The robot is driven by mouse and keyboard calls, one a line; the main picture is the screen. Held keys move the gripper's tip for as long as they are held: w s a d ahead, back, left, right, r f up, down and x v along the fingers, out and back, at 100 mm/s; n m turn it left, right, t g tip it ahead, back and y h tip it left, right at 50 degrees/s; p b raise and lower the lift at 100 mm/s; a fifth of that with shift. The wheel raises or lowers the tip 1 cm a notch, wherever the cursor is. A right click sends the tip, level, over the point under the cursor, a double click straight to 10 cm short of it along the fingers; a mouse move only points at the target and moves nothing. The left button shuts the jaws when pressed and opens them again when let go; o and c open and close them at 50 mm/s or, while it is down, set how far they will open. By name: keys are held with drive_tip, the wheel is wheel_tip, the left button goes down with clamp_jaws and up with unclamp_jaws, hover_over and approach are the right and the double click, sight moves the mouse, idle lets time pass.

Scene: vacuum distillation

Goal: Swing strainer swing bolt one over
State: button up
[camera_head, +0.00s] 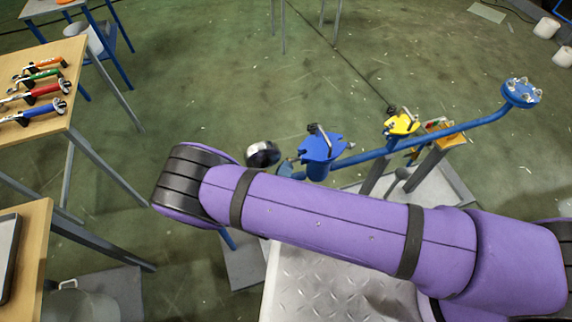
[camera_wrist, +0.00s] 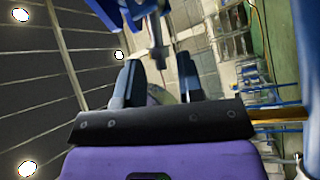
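The blue strainer (camera_head: 319,150) stands on the blue pipe near the middle of the head view, with a small grey and black bolt fitting on its top. In the wrist view, a blue part (camera_wrist: 112,10), probably the strainer, fills the top, and a grey bolt (camera_wrist: 157,57) hangs from it. My gripper (camera_wrist: 159,75) is open, with its two dark blue fingers apart. In the picture the bolt's end lies between the fingertips; I cannot tell whether it touches either one. In the head view my purple arm hides the gripper and the strainer's lower part.
A yellow valve (camera_head: 401,125) and a blue flange (camera_head: 521,93) with several bolts sit along the pipe to the right. A dark round fitting (camera_head: 262,154) is left of the strainer. A wooden table (camera_head: 62,52) with several wrenches stands left. The green floor behind is mostly clear.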

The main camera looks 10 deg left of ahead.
drive_tip(key=v, duration=0.9)
